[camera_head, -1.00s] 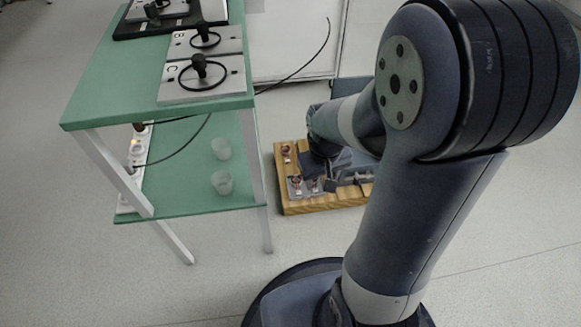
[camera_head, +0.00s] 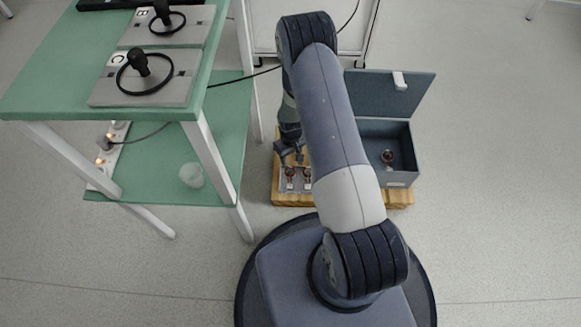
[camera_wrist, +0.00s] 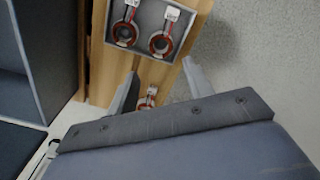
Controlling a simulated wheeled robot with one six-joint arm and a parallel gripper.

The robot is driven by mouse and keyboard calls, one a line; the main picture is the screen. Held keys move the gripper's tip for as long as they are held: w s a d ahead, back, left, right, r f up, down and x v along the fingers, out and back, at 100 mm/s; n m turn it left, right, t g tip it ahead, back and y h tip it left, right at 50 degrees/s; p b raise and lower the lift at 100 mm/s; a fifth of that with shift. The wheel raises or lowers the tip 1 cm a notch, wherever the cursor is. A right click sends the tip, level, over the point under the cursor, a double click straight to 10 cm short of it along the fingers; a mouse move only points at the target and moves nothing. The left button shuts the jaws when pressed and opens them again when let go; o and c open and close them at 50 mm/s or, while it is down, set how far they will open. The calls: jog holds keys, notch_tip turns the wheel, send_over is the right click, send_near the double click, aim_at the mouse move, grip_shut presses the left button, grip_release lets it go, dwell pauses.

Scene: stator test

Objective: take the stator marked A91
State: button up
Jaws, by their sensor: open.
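Two red-and-white stators, one on the left (camera_wrist: 127,31) and one on the right (camera_wrist: 161,43), lie in a grey tray (camera_wrist: 146,20) in the wrist view. They also show in the head view (camera_head: 290,174). A third stator (camera_wrist: 147,98) lies on the wooden board between my gripper's fingers, partly hidden by my gripper's body. The stators have white tags, but I cannot read their marks, so I cannot tell which is A91. My gripper (camera_wrist: 160,88) is open and its fingers hold nothing. A further stator (camera_head: 388,157) lies inside the blue-grey box.
The open blue-grey box (camera_head: 412,160), lid raised at the back, stands on the wooden board (camera_head: 400,199) right of my arm. A green two-level table (camera_head: 60,80) is close on the left, with plates marked B and C and a cup (camera_head: 192,175). The floor at right is clear.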

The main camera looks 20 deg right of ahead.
jog(key=f, duration=0.2)
jog(key=b, duration=0.2)
send_over(290, 173)
jog(key=f, duration=0.5)
jog(key=shift+s+d+f, duration=0.15)
jog(key=shift+s, duration=0.1)
jog(key=f+b, duration=0.2)
jog(key=f, duration=0.3)
jog(key=shift+w+f+b, duration=0.1)
jog(key=shift+w+b, duration=0.1)
jog(key=shift+b, duration=0.15)
jog(key=c, duration=0.7)
